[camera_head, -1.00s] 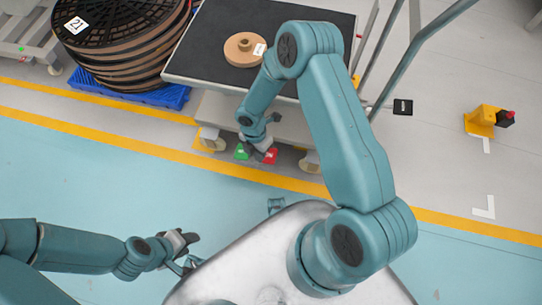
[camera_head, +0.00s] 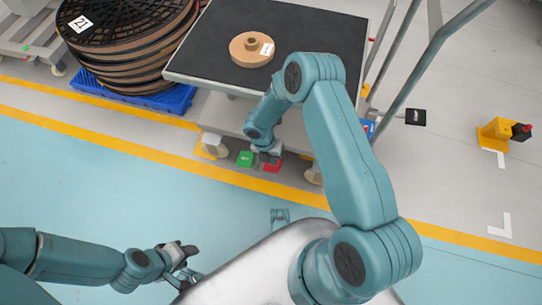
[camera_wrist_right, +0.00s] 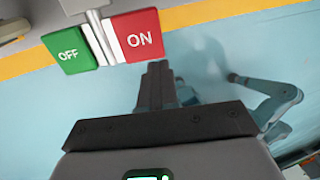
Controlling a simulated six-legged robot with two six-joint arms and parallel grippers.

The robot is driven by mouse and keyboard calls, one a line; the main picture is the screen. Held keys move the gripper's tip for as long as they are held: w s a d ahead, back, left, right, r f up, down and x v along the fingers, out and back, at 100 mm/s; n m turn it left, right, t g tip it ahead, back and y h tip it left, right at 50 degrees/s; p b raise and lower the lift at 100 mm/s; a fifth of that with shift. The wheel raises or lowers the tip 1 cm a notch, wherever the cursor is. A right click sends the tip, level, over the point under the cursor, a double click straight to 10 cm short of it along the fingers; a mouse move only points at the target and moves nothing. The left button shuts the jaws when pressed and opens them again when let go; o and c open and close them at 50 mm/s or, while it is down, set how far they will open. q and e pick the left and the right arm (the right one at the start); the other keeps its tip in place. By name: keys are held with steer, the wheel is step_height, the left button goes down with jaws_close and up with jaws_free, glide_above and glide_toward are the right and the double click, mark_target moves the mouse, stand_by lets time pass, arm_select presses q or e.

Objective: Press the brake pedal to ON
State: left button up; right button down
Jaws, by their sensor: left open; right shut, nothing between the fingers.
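The red ON pedal (camera_head: 272,167) sits low at the front of the cart, partly hidden by my right gripper. In the right wrist view the red ON pedal (camera_wrist_right: 138,37) shows its label. The green OFF pedal (camera_head: 245,159) is just left of it and also shows in the wrist view (camera_wrist_right: 70,48). My right gripper (camera_head: 267,156) is shut and empty, over the red pedal. Its fingertips (camera_wrist_right: 157,70) appear just below the red pedal in the wrist view; I cannot tell if they touch. My left gripper (camera_head: 192,262) is open and empty, away from the cart.
The cart (camera_head: 330,30) has a dark top carrying a small brown roll (camera_head: 250,50). A stack of large reels (camera_head: 125,45) stands on a blue pallet (camera_head: 178,100) to the left. A yellow device (camera_head: 494,133) is at right. The blue floor (camera_head: 90,190) in front is open.

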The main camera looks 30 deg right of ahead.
steer(key=b+x, duration=0.1)
steer(key=x, duration=0.3)
steer(key=shift+f, duration=0.3)
